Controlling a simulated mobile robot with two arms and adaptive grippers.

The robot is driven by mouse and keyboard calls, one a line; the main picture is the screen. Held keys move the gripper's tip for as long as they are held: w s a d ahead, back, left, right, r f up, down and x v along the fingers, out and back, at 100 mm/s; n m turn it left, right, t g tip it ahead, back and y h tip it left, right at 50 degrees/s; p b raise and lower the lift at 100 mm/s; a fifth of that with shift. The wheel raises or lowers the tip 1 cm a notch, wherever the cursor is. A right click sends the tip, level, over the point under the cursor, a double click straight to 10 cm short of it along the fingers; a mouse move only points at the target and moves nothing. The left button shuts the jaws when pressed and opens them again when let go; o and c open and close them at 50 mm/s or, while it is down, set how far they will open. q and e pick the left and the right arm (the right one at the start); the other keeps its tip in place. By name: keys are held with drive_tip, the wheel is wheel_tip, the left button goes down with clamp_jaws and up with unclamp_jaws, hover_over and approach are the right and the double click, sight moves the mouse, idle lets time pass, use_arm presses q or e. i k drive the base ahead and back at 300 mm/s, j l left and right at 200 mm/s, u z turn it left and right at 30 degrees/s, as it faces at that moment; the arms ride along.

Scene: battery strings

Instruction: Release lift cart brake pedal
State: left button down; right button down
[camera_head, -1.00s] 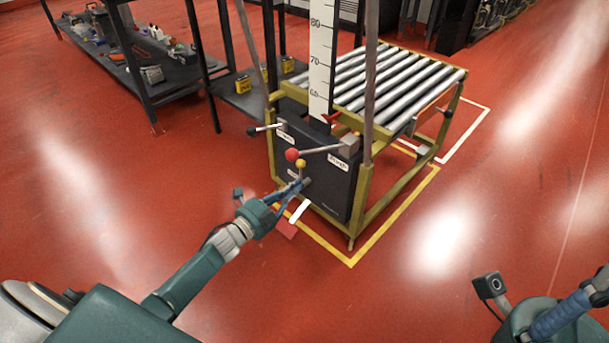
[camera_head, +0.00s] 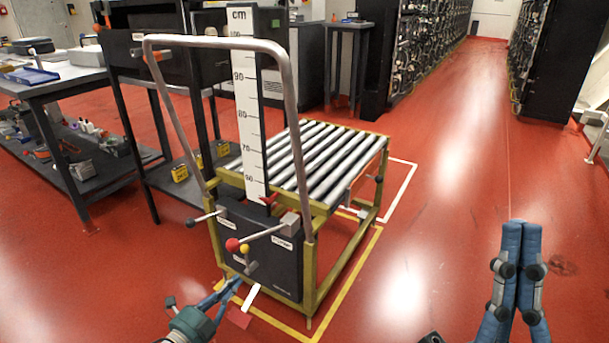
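The lift cart has a dark front panel (camera_head: 268,258) with levers and a ruler mast above it. Low at its front, a white bar (camera_head: 252,298) ends in a flat red pad (camera_head: 238,317) near the floor; this looks like the brake pedal. My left gripper (camera_head: 238,282) is just left of the bar and above the red pad, its blue fingers together at the tips and holding nothing visible. I cannot tell whether it touches the cart. My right gripper (camera_head: 522,224) points up at the lower right, fingers together, empty and far from the cart.
A red knob (camera_head: 232,245) and a yellow knob (camera_head: 245,249) sit on the panel above my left gripper. A tubular handle (camera_head: 215,41) rises over the cart, with a roller top (camera_head: 315,155) behind. A workbench (camera_head: 55,83) stands left. Red floor is open at right.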

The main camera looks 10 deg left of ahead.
sight(239, 317)
drive_tip(key=k+j, duration=0.2)
drive_tip(key=k, duration=0.3)
drive_tip(key=k+j, duration=0.25)
drive_tip(key=k, duration=0.2)
